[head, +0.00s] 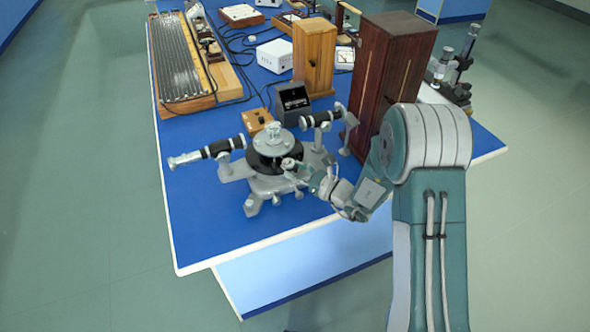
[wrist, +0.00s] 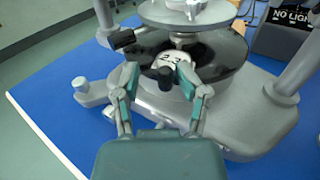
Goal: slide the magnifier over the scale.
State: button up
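The spectrometer (head: 268,150) stands near the front of the blue bench, with a round table above a black disc. In the wrist view, a white patch with dark marks (wrist: 178,58), which looks like the scale, shows at the disc's near rim. A small dark knob-like piece (wrist: 165,77), perhaps the magnifier, sits just in front of it. My gripper (wrist: 158,74) is open, with one finger on each side of this dark piece and gaps visible. In the head view my gripper (head: 296,168) is at the spectrometer's near right side, too small to show contact.
A telescope tube (head: 207,152) sticks out left and another tube (head: 322,118) lies to the right of the disc. A dark wooden cabinet (head: 388,80) stands close to my arm. A black sign box (head: 292,103) is behind. The blue bench front (head: 215,235) is clear.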

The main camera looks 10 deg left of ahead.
jog(key=shift+d, duration=0.1)
jog(key=v, duration=1.2)
jog(key=s+a+r+n+g+h, duration=0.2)
jog(key=s+r+n+g+h, duration=0.2)
jog(key=s+r+n+g, duration=0.8)
jog(key=s+d+r+n+t+h, duration=0.3)
jog(key=s+d+n+t+h, duration=0.1)
jog(key=s+d+n+h, duration=0.1)
jog(key=s+d+r+n+t+h, duration=0.4)
jog(key=s+d+n+h, duration=0.1)
jog(key=d, duration=0.3)
jog(key=shift+s+d+r+n+t+h, duration=0.3)
jog(key=shift+s+n+t+h, duration=0.1)
jog(key=shift+n+h, duration=0.5)
